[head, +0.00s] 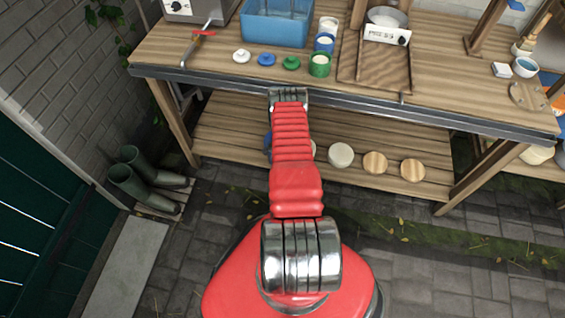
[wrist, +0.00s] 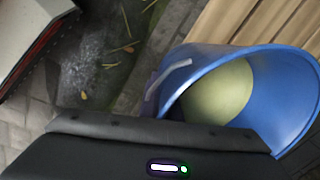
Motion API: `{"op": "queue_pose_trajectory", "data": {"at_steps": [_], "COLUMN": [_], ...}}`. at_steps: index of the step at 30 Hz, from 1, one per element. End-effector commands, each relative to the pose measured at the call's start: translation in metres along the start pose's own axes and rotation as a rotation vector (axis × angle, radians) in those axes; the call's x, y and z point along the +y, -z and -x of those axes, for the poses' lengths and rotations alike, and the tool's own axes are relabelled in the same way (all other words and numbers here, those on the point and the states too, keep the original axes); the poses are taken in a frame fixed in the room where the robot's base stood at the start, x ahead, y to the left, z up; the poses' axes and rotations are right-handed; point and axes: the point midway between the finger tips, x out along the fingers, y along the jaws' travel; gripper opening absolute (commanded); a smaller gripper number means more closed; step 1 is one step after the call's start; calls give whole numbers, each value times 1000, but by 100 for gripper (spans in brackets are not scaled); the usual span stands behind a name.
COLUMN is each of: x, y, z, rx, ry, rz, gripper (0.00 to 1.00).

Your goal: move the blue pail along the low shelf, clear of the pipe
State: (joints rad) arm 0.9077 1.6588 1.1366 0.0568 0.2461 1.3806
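The blue pail (wrist: 285,95) is large at the right of the wrist view, tilted in the picture, with its open mouth showing and a pale yellow-green round surface inside. In the head view only a sliver of blue (head: 267,143) shows at the left of my red arm, on the low shelf (head: 235,125). My gripper (wrist: 160,145) shows as a dark body along the bottom of the wrist view, right up against the pail's near side. Its fingertips are hidden, so I cannot tell whether it grips. I cannot make out the pipe in either view.
Round pale and wooden discs (head: 375,163) stand to the right on the low shelf. The bench top (head: 450,60) with its dark front edge overhangs the shelf. A bench leg (head: 175,120) stands at the left, with green boots (head: 135,180) beyond it.

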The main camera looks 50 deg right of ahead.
Motion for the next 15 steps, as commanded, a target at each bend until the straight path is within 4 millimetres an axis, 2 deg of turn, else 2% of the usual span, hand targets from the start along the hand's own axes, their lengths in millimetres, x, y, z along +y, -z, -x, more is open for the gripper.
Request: {"op": "queue_pose_trajectory", "data": {"at_steps": [6,15], "x": [-2,-1], "y": [0,0], "z": [-16,-19], "rx": [1,1], "ry": [5,5], "rz": [0,0], "gripper": [0,0]}}
